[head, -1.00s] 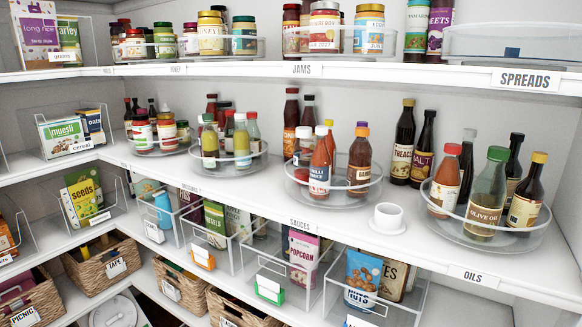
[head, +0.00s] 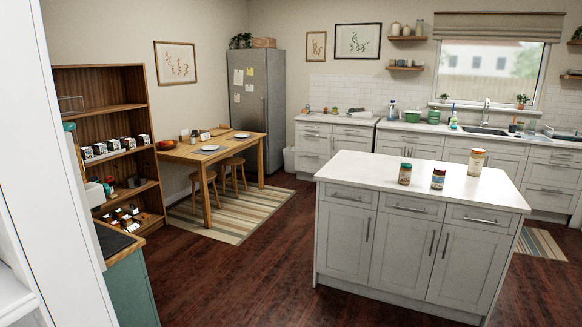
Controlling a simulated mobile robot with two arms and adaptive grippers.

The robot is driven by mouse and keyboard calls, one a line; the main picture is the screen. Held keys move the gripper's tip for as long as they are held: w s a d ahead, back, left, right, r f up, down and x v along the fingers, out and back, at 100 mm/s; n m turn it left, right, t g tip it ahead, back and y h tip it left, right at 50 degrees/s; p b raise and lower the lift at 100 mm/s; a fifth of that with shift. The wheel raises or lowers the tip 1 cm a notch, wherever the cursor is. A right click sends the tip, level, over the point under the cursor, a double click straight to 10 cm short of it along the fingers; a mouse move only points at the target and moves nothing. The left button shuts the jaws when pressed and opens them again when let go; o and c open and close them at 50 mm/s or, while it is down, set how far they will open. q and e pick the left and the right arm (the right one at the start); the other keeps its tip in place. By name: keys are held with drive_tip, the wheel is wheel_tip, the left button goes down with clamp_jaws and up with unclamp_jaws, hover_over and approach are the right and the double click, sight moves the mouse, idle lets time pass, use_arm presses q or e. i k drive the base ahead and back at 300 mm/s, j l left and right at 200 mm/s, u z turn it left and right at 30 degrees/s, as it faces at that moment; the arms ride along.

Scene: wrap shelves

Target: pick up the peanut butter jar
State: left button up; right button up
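Three jars stand upright on the white top of the kitchen island (head: 360,170), right of centre in the head view. One jar (head: 405,174) has a green and reddish label. A second jar (head: 438,179) has a blue and red label. The labels are too small to read, so I cannot tell which is peanut butter. Neither of my grippers is in view.
Dark wooden floor (head: 250,270) lies open between me and the island. A wooden shelf unit (head: 100,110) and a teal cabinet (head: 130,290) stand at left. A dining table (head: 210,148) with stools is behind. A white panel (head: 50,150) fills the near left edge.

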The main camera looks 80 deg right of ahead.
sight(405, 176)
drive_tip(key=z, duration=3.75)
drive_tip(key=i+j+z, duration=0.25)
drive_tip(key=i+z, duration=0.15)
drive_tip(key=i+j+z, duration=0.4)
drive_tip(key=i, duration=0.15)
drive_tip(key=i+j+z, duration=0.1)
drive_tip(key=i+j, duration=0.85)
drive_tip(key=j, duration=0.2)
drive_tip(key=i+j+z, duration=0.15)
drive_tip(key=i+j, duration=0.35)
drive_tip(key=j, duration=0.1)
